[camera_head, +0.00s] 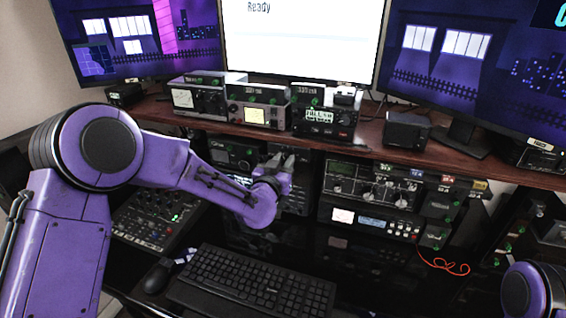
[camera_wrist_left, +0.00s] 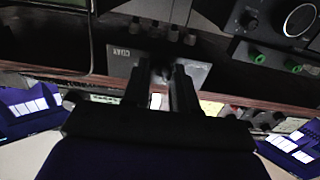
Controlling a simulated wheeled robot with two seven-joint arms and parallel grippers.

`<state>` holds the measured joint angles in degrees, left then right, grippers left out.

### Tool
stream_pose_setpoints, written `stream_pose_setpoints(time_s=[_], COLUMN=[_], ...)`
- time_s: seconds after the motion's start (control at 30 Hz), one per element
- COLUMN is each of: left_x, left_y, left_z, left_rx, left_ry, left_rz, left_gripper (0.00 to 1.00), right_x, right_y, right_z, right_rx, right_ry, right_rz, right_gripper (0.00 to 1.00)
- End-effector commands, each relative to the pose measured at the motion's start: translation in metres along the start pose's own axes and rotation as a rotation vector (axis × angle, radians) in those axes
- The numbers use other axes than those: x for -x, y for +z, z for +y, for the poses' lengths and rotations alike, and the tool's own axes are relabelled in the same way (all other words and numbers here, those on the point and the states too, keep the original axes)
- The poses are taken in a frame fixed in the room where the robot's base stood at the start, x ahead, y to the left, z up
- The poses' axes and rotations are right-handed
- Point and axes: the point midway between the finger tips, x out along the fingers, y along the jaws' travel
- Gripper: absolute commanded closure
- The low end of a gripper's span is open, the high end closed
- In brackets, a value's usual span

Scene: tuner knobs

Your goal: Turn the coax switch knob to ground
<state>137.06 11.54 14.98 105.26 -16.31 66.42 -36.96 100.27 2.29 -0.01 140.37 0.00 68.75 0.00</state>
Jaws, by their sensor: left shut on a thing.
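The coax switch (camera_wrist_left: 196,73) shows in the left wrist view as a dark plate with an upside-down COAX label. Its small dark knob (camera_wrist_left: 161,76) is between my left gripper's fingers, which cover much of it. My left gripper (camera_wrist_left: 160,84) is shut on the knob. In the head view my left gripper (camera_head: 280,160) reaches in under the wooden shelf, among the radio gear. There the gripper and wrist hide the switch. I cannot read which position the knob points to. My right gripper is out of view; only a purple part of my right arm shows at the lower right.
Radios (camera_head: 260,105) stand on the wooden shelf (camera_head: 400,153) above my left gripper. A tuner with several knobs (camera_head: 372,185) is to its right and a mixer (camera_head: 150,218) to its left. A keyboard (camera_head: 252,280) and a mouse (camera_head: 158,276) lie on the desk below.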

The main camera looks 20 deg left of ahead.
Motion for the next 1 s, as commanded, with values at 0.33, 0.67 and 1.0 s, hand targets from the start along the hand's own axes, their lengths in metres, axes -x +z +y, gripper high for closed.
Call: stream_pose_setpoints(time_s=[0.33, 0.67, 1.0], left_x=[0.0, 0.0, 0.0], left_y=[0.002, 0.002, 0.001], left_z=[0.001, 0.001, 0.002], left_rx=[0.174, 0.441, 0.634], left_ry=[0.0, 0.0, 0.001], left_rz=[0.001, 0.0, -0.001], left_gripper=[1.0, 1.0, 1.0], right_x=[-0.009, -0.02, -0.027], right_y=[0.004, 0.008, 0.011], right_z=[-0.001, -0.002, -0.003], right_rx=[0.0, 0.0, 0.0], right_ry=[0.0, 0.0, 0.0], right_rz=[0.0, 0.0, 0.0], right_gripper=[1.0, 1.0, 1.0])
